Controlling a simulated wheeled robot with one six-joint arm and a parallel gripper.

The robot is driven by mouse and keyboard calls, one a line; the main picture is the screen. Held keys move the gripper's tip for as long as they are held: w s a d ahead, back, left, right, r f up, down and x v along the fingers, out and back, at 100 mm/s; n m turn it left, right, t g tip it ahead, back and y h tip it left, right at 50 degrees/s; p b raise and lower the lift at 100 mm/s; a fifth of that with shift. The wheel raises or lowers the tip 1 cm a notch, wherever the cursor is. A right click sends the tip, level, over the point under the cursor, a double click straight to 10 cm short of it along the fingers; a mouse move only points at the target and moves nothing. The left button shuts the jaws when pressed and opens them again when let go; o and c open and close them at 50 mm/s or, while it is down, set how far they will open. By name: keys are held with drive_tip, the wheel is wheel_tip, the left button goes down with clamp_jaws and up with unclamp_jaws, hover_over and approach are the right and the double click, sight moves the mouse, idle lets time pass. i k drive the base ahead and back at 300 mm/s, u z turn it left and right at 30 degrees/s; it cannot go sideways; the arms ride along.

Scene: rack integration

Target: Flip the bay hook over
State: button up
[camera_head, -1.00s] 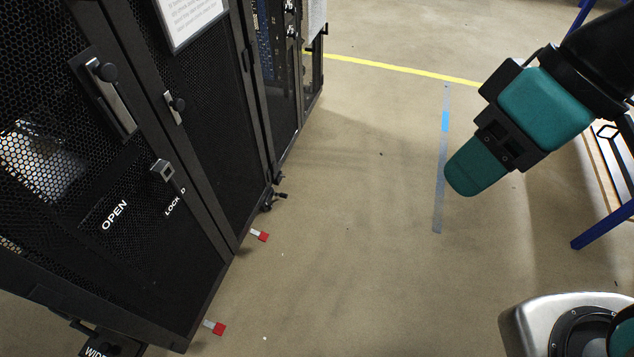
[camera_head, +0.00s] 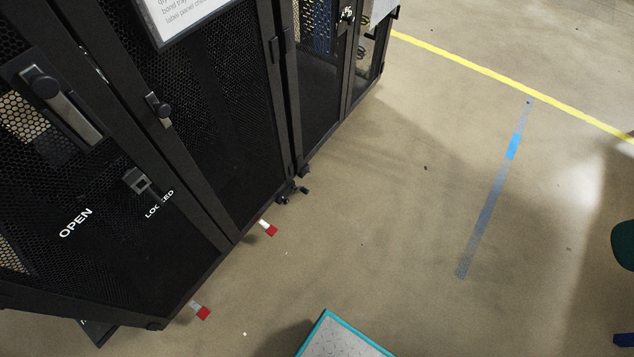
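The hook (camera_head: 138,182) is a small dark-grey, squarish catch on the front of the black mesh cabinet door. It sits between the white words OPEN (camera_head: 75,222) at its lower left and LOCKED (camera_head: 160,204) at its lower right. Its small size hides which way it is turned. A dark teal rounded part of my arm (camera_head: 625,245) shows at the right edge, far from the hook. My gripper's fingers are not visible. Nothing touches the hook.
A long door handle (camera_head: 62,105) and a smaller latch (camera_head: 158,108) are above the hook. Red-tipped tabs (camera_head: 268,229) stick out near the cabinet's base. A teal-edged plate (camera_head: 343,340) shows at the bottom. The floor right of the cabinet is clear, with blue tape.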

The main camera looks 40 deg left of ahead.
sight(302, 189)
drive_tip(key=u, duration=0.25)
drive_tip(key=i, duration=0.7)
drive_tip(key=u, duration=0.7)
drive_tip(key=i, duration=0.3)
drive_tip(key=u, duration=0.3)
